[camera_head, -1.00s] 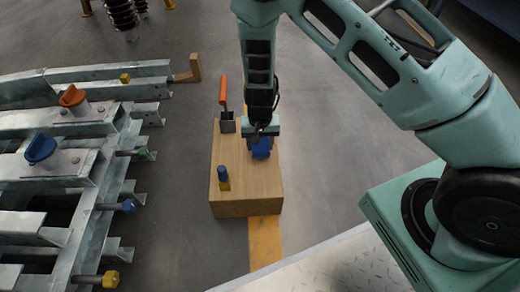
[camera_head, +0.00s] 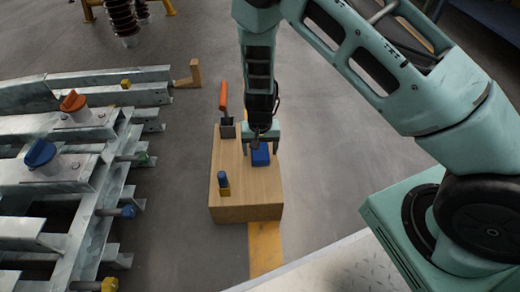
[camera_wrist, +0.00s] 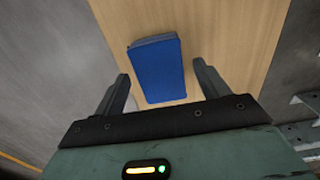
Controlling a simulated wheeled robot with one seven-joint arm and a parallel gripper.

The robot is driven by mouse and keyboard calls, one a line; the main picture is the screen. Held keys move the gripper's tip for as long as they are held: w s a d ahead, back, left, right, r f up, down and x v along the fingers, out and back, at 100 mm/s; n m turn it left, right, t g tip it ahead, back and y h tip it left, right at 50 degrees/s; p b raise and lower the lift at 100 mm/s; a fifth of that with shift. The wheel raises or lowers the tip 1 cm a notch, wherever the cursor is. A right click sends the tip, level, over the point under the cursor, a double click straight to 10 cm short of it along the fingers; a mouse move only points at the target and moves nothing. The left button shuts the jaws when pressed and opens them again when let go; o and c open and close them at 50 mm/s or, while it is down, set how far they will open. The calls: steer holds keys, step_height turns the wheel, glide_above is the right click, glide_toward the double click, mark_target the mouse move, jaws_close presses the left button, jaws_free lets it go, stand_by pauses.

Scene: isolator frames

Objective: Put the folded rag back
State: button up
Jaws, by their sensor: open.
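The folded rag is a flat blue block (camera_head: 261,155) lying on top of the wooden box (camera_head: 250,205), near its right edge. In the wrist view the blue rag (camera_wrist: 158,68) lies flat on the wood, between and just beyond my fingertips. My gripper (camera_head: 260,147) is above the rag, pointing down, with its fingers apart. In the wrist view my gripper (camera_wrist: 160,82) is open and empty, and neither finger appears to touch the rag.
On the same box stand an orange-handled tool in a grey holder (camera_head: 227,130) and a blue-topped item in a yellow holder (camera_head: 223,184). A galvanized steel frame (camera_head: 75,150) with coloured knobs fills the left. Grey floor (camera_head: 325,190) right of the box is clear.

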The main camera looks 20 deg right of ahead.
mark_target(260, 151)
step_height(260, 151, up, 11)
steer(key=p, duration=0.6)
steer(key=s+a+r+n+y, duration=0.1)
steer(key=s+a+r+n, duration=0.1)
steer(key=s+a+r, duration=0.5)
steer(key=s+a+r+n+y, duration=0.1)
steer(key=s+a+r+n, duration=0.2)
steer(key=r, duration=0.6)
steer(key=s+d+r+n, duration=0.2)
steer(key=s+r+n, duration=0.1)
steer(key=s, duration=0.5)
steer(key=s+d+r+n+h, duration=0.1)
steer(key=s+r+n, duration=0.2)
steer(key=s+r, duration=0.3)
steer(key=s, duration=0.2)
steer(key=shift+s+d+r, duration=0.3)
steer(key=shift+s+d, duration=0.05)
steer(key=shift+d, duration=0.05)
step_height(260, 151, up, 48)
steer(key=p, duration=4.7)
